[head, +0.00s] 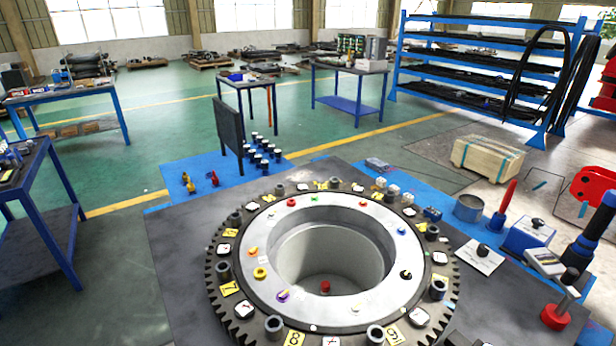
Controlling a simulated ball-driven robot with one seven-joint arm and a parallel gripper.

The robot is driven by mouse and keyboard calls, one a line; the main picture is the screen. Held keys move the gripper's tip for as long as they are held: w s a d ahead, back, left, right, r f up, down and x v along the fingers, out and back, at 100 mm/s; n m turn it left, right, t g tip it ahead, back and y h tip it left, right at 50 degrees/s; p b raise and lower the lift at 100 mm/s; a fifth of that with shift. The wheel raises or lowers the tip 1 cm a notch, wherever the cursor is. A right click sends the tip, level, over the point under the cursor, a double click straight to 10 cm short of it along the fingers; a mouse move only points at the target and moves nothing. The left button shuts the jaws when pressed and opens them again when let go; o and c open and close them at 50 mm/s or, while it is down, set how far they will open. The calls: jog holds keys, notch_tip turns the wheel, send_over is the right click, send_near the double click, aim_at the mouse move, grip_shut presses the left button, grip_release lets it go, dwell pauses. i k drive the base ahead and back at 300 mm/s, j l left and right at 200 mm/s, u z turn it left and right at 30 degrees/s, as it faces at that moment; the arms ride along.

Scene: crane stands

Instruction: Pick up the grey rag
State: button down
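I cannot clearly make out a grey rag. A small, flat, greyish item (378,164) lies at the back edge of the work surface, behind the gear ring, but it is too small to tell whether it is cloth. The large toothed gear ring (345,215) sits on the dark table (180,262) in front of me. A small red object (325,287) stands inside its central hole. My gripper does not show in this view.
Yellow and red fittings (214,179) and several dark pegs stand on a blue mat (225,180) behind the table's left part. A wooden crate (487,158), a metal cylinder (468,208) and blue-and-red tools crowd the right. The table's left part is bare.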

aim_at(380, 167)
jog(key=i+l+z, duration=0.4)
jog(key=l, duration=0.2)
jog(key=i+l+z, duration=0.8)
jog(key=i, duration=0.15)
jog(key=i+l+z, duration=0.1)
jog(key=i+z, duration=0.3)
jog(key=i+u, duration=0.25)
jog(key=i, duration=0.2)
jog(key=i+l+u, duration=0.25)
jog(key=i, duration=0.25)
jog(key=i+l+u, duration=0.1)
jog(key=i+u, duration=0.15)
jog(key=i, duration=0.2)
jog(key=i+u, duration=0.2)
jog(key=u, duration=0.2)
jog(key=i+u, duration=0.2)
jog(key=u, duration=0.25)
jog(key=i+l+u, duration=0.2)
jog(key=u, duration=0.2)
jog(key=i+l+u, duration=0.15)
jog(key=u, duration=0.3)
jog(key=i+l+u, duration=0.15)
jog(key=l+u, duration=0.25)
jog(key=j, duration=0.1)
